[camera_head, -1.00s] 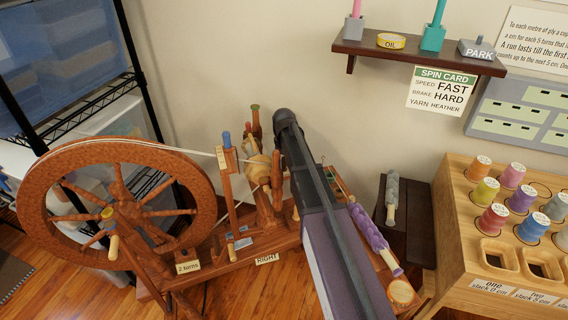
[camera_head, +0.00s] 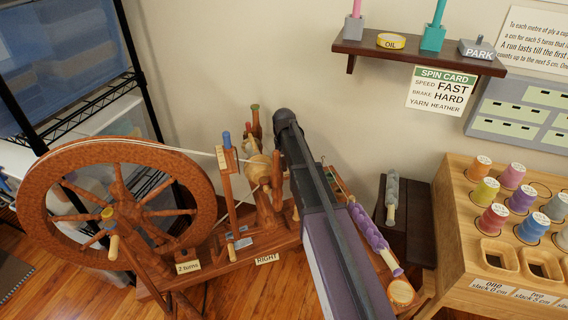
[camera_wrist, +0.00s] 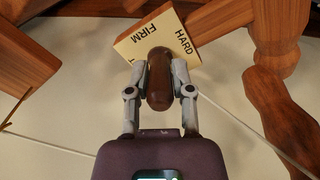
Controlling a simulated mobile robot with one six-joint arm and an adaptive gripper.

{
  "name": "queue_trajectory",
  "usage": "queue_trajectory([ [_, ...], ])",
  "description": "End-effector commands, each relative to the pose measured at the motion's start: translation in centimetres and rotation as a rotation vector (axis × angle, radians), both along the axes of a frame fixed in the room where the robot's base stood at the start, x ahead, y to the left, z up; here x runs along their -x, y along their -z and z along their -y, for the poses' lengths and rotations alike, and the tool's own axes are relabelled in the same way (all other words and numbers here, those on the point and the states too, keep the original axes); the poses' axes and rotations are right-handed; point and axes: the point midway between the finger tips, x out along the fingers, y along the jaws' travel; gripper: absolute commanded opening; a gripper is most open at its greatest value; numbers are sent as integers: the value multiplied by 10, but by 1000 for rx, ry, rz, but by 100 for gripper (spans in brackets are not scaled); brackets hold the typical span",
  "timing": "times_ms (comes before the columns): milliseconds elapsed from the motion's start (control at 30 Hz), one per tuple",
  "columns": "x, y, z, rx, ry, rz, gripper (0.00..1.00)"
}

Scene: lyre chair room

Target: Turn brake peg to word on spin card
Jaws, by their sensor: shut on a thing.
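The spin card (camera_head: 441,89) hangs on the wall under the shelf and reads speed FAST, brake HARD, yarn HEATHER. In the wrist view my gripper (camera_wrist: 159,76) is shut on the brown brake peg (camera_wrist: 159,90), with a finger on each side. The peg stands about upright in that view. Its top end overlaps the cream word plate (camera_wrist: 165,28) just below FIRM, and HARD is to the right of it. A third word at the plate's lower left is mostly hidden. My arm hides the gripper and peg in the head view.
The spinning wheel (camera_head: 117,150) stands at left, with its white drive cord running to the bobbin posts. The cord also crosses the wrist view behind my fingers. A wooden spool rack (camera_head: 455,225) stands at right. A shelf (camera_head: 418,55) is on the wall above.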

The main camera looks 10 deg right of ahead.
Motion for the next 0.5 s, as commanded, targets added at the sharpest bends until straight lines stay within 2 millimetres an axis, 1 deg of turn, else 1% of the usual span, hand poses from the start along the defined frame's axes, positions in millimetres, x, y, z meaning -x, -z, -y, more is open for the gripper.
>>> queue_trajectory([
  [167,1,0,0,1,-1,-1,0],
  [200,1,0,0,1,-1,-1,39],
  [267,1,0,0,1,-1,-1,56],
  [300,0,0,0,1,-1,-1,64],
  [500,0,0,0,1,-2,0,64],
])
